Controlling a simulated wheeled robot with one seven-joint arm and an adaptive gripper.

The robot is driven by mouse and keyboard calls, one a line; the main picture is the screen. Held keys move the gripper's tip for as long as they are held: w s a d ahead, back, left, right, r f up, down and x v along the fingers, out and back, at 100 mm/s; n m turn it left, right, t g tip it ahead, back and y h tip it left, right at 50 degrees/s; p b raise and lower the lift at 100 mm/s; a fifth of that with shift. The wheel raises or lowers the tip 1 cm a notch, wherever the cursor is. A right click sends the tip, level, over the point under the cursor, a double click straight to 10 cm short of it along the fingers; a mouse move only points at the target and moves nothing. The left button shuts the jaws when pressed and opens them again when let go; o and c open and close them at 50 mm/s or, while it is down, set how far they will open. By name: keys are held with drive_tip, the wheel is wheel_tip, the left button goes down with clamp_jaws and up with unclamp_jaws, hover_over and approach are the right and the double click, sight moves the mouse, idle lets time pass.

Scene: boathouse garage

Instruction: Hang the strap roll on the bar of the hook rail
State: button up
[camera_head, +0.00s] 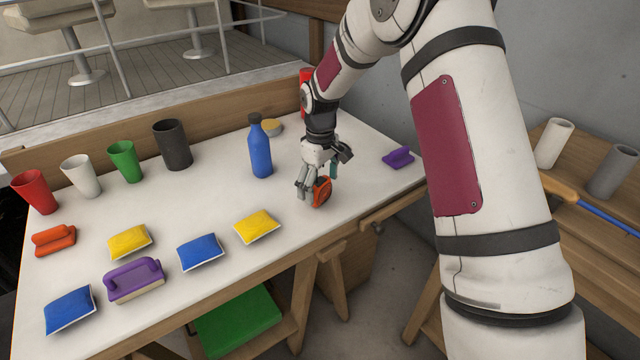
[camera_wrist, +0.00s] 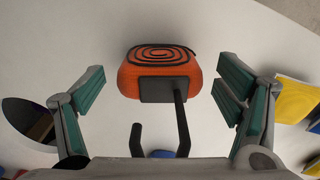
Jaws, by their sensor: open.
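The strap roll (camera_head: 321,191) is an orange block by the near edge of the white table. In the wrist view the strap roll (camera_wrist: 158,72) shows a black spiral on its face and a black plate, with a bent black rod beside it pointing toward my palm. My gripper (camera_head: 312,184) reaches down over it. In the wrist view my gripper (camera_wrist: 160,88) is open, with a green-padded finger on each side of the roll and visible gaps between. I cannot make out the hook rail in either view.
A blue bottle (camera_head: 260,150) and a tin (camera_head: 272,127) stand left of my gripper. A purple brush (camera_head: 398,158) lies to its right. Yellow (camera_head: 257,227) and blue (camera_head: 200,251) bags lie nearer left. Several cups line the back. A wooden bench (camera_head: 590,225) stands at right.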

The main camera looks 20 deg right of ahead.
wheel_tip(320, 180, up, 12)
drive_tip(key=shift+r, duration=0.1)
idle(0.4)
idle(0.3)
clamp_jaws()
idle(1.0)
